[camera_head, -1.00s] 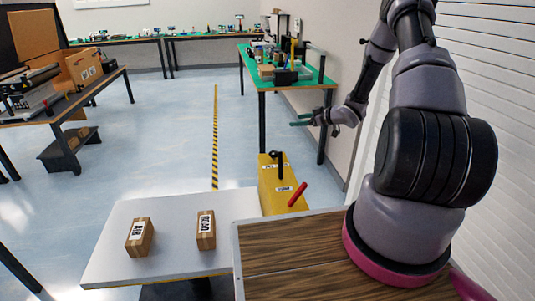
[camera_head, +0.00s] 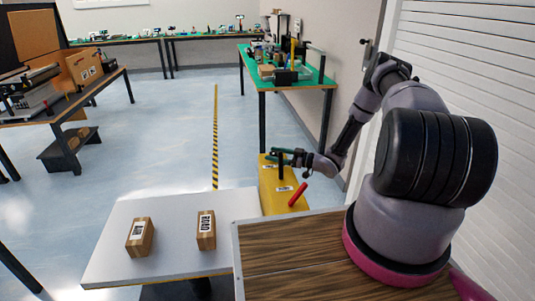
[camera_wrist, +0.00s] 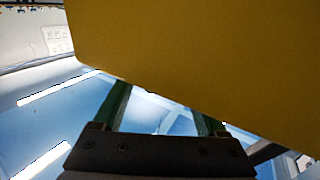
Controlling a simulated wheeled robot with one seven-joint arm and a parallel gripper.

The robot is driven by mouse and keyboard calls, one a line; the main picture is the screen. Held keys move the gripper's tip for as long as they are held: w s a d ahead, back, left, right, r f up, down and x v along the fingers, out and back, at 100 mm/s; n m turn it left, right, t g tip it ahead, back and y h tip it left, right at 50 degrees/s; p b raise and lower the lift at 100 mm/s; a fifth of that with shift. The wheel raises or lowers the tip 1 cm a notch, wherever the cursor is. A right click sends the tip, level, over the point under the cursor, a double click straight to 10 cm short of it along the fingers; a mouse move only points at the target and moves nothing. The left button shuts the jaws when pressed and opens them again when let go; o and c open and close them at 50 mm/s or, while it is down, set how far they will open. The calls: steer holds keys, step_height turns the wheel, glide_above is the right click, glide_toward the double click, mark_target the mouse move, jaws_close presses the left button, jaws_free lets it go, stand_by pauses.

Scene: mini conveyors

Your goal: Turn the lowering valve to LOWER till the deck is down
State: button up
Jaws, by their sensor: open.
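A yellow pedestal (camera_head: 270,197) stands behind the light grey deck (camera_head: 170,232). It bears small white labels and a red lever (camera_head: 298,194) that leans up and to the right. An upright black lever (camera_head: 280,168) on its top is partly hidden by my gripper (camera_head: 284,155). My gripper's green fingers are open at the pedestal's top, close to the black lever. I cannot tell whether they touch it. In the wrist view, the fingers of my gripper (camera_wrist: 163,106) are apart and a large yellow surface (camera_wrist: 210,55) fills the upper part. No lever shows between them there.
Two brown boxes (camera_head: 140,237) (camera_head: 206,230) with labels stand on the deck. A wood-topped surface (camera_head: 290,262) lies beside it. A green-topped bench (camera_head: 290,85) stands behind the pedestal. Open floor with a striped line (camera_head: 215,130) lies to the left.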

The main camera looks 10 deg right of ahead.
steer(key=shift+x, duration=1.65)
jaws_close()
